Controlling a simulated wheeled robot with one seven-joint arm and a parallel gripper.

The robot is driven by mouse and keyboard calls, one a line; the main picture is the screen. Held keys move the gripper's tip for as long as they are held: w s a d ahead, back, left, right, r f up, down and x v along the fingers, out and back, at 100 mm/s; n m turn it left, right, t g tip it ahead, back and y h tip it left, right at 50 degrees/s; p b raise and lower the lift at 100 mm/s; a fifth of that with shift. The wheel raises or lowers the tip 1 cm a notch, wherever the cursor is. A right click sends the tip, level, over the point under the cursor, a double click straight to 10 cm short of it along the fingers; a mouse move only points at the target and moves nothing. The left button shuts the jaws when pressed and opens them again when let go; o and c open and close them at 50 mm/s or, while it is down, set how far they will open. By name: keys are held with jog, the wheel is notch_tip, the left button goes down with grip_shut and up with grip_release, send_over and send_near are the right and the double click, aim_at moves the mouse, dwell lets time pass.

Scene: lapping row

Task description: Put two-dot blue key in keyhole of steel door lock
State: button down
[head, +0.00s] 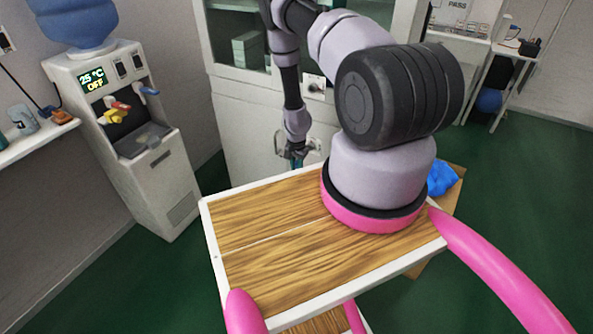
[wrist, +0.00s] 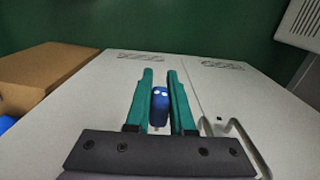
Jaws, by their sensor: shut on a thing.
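The blue key (wrist: 159,108) is held between the teal fingers of my gripper (wrist: 160,90) in the wrist view. Two pale dots show on its end. In the head view my gripper (head: 297,160) hangs close to the front of the white lower cabinet, and the key is too small there to tell apart. A small dark spot (wrist: 219,119) on the pale cabinet front, right of the fingers, may be a lock; I cannot tell. The key is apart from it. A plate with a dark knob or lock (head: 314,84) shows higher on the cabinet in the head view.
A wire handle (wrist: 250,145) stands out from the cabinet at the right of the wrist view. A cardboard box (wrist: 40,75) lies at the left. A water dispenser (head: 135,140) stands left of the cabinet (head: 245,115). Green floor is open between them and me.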

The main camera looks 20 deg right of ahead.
jog(key=shift+r, duration=0.1)
jog(key=shift+w+d+r, duration=0.1)
jog(key=shift+r, duration=0.05)
jog(key=shift+w+d, duration=0.9)
jog(key=shift+d, duration=0.25)
jog(key=shift+w+d, duration=0.85)
jog(key=shift+d, duration=0.25)
jog(key=shift+w+d, duration=0.9)
jog(key=shift+d, duration=0.25)
dwell(0.4)
jog(key=c, duration=0.7)
grip_release()
jog(key=shift+w+d+r, duration=0.1)
